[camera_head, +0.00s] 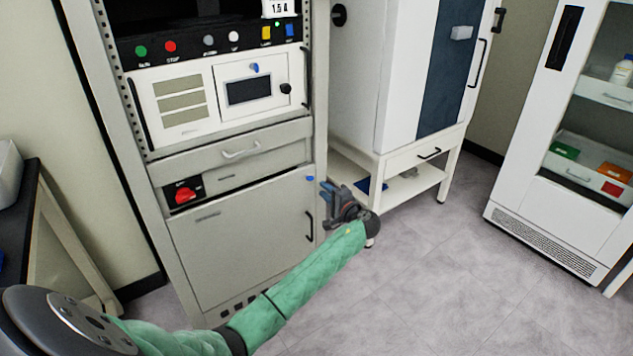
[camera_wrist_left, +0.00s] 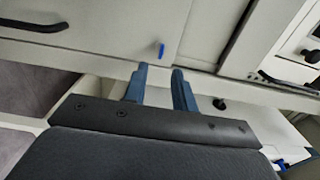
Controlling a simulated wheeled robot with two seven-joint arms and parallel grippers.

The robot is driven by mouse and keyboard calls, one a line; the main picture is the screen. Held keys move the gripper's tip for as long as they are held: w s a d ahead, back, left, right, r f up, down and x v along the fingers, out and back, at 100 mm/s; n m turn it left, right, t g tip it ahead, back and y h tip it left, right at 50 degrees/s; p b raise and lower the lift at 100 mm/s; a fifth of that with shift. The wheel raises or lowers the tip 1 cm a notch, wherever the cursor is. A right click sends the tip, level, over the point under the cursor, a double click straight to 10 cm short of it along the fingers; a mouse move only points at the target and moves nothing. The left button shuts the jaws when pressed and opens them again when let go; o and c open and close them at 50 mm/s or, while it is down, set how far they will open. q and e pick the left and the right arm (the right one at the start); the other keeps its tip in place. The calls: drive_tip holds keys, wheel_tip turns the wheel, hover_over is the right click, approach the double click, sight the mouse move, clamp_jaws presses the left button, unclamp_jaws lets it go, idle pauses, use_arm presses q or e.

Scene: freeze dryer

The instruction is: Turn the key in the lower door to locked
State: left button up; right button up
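The lower door (camera_head: 240,235) is a light grey cabinet panel with a black handle (camera_head: 309,226) at its right edge. A small blue key (camera_head: 309,178) sits near its top right corner. In the left wrist view the key (camera_wrist_left: 161,50) shows as a thin, slightly tilted blue tab on the door (camera_wrist_left: 110,40). My left gripper (camera_head: 328,190) is in front of the cabinet, just right of the key in the head view. In the left wrist view its blue fingers (camera_wrist_left: 160,70) are apart and empty, with the key just beyond their tips. My right gripper is not in view.
Above the door are a red rotary switch (camera_head: 185,194), a drawer with a handle (camera_head: 241,150) and an upper panel with another blue key (camera_head: 254,67). A white cabinet on a stand (camera_head: 400,165) is close on the right. Open floor (camera_head: 440,270) lies at lower right.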

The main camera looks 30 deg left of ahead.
use_arm(q)
drive_tip(key=x, duration=0.7)
drive_tip(key=shift+a, duration=0.25)
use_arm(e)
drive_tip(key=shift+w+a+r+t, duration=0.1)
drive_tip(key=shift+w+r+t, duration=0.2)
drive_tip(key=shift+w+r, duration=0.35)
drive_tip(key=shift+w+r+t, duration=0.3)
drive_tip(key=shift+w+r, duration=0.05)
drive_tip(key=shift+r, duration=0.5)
use_arm(q)
drive_tip(key=shift+c, duration=0.5)
clamp_jaws()
